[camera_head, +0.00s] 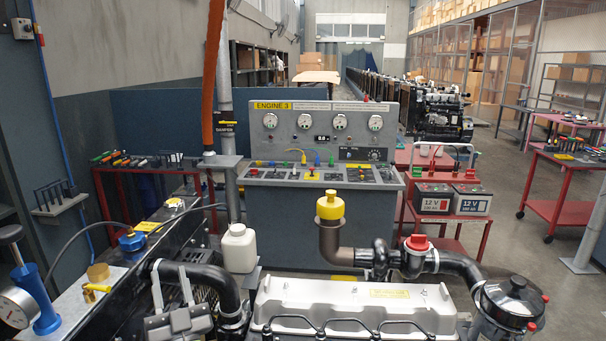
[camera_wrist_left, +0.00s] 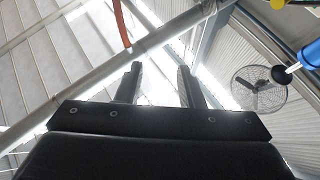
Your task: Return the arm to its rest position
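My left gripper (camera_head: 172,287) is low and left of centre in the head view, in front of the black hose at the engine's left side. Its two fingers point up and stand apart. The left wrist view looks up to the roof, and there the gripper (camera_wrist_left: 158,85) has a clear gap between its fingers with nothing held. The rest of my left arm is mostly out of sight below. My right gripper and arm show in neither view.
An engine with a silver valve cover (camera_head: 350,300) and a yellow-capped pipe (camera_head: 330,207) fills the front. A white bottle (camera_head: 238,248) stands near the gripper. A blue-handled gauge tool (camera_head: 40,305) is at left. The control console (camera_head: 322,150) stands behind. An orange hose (camera_wrist_left: 121,22) hangs overhead.

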